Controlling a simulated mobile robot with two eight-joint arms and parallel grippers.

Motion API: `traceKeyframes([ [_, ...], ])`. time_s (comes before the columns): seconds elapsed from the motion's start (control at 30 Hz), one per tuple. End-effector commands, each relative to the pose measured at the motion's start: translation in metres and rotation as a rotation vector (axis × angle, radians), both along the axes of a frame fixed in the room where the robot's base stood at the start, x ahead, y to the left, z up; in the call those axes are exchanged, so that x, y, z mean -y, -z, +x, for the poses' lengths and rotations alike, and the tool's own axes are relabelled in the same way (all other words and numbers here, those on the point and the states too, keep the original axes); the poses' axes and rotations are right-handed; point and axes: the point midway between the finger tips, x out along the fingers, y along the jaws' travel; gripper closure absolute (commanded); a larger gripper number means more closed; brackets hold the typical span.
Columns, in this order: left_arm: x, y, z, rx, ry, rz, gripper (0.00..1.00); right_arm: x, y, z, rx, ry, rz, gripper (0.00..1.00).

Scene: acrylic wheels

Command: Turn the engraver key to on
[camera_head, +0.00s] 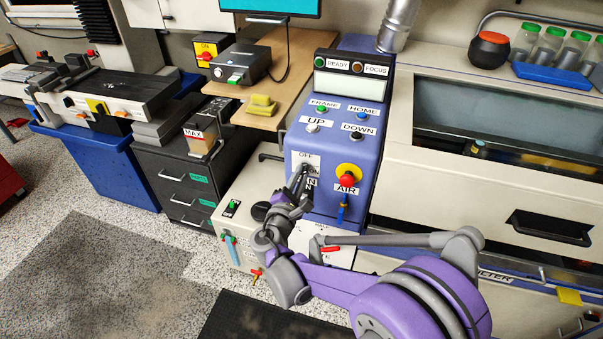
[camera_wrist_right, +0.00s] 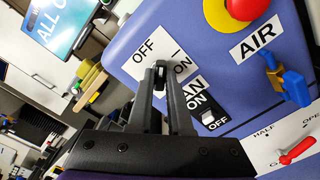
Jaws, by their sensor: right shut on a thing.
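The engraver's blue control panel (camera_head: 330,200) stands in the middle of the head view. Its key switch sits on a white plate (camera_head: 300,159) marked OFF at the upper left; this plate also shows in the right wrist view (camera_wrist_right: 140,62). My right gripper (camera_head: 304,170) reaches up to the plate from below. In the right wrist view its fingertips (camera_wrist_right: 160,73) are shut on the small dark key (camera_wrist_right: 160,84), which is mostly hidden between them. I cannot tell which way the key points. My left gripper is not in view.
Right of the key are a red stop button on yellow (camera_head: 347,180) and a blue AIR lever (camera_head: 342,213). Below the key plate is a black FAN rocker switch (camera_wrist_right: 209,120). A wooden shelf (camera_head: 285,85) with a yellow block (camera_head: 262,105) is to the left.

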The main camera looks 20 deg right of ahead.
Motion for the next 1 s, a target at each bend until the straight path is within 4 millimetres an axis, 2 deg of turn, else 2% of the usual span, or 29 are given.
traceKeyframes([
  [0.2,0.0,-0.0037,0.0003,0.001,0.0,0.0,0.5,-0.0001,-0.0003,-0.0002,0.149,0.001,0.222,1.0],
  [0.63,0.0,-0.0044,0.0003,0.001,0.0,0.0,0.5,-0.0001,0.0001,-0.0002,0.2,0.001,0.298,1.0],
  [0.93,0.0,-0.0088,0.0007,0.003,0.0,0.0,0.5,-0.0001,0.0,-0.0002,0.389,0.001,0.578,1.0],
  [0.97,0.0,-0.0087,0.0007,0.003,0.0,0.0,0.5,-0.0001,0.0002,-0.0002,0.394,0.001,0.585,0.81],
  [1.0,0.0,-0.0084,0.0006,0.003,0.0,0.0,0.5,-0.0001,0.0004,-0.0003,0.392,0.001,0.581,0.74],
])
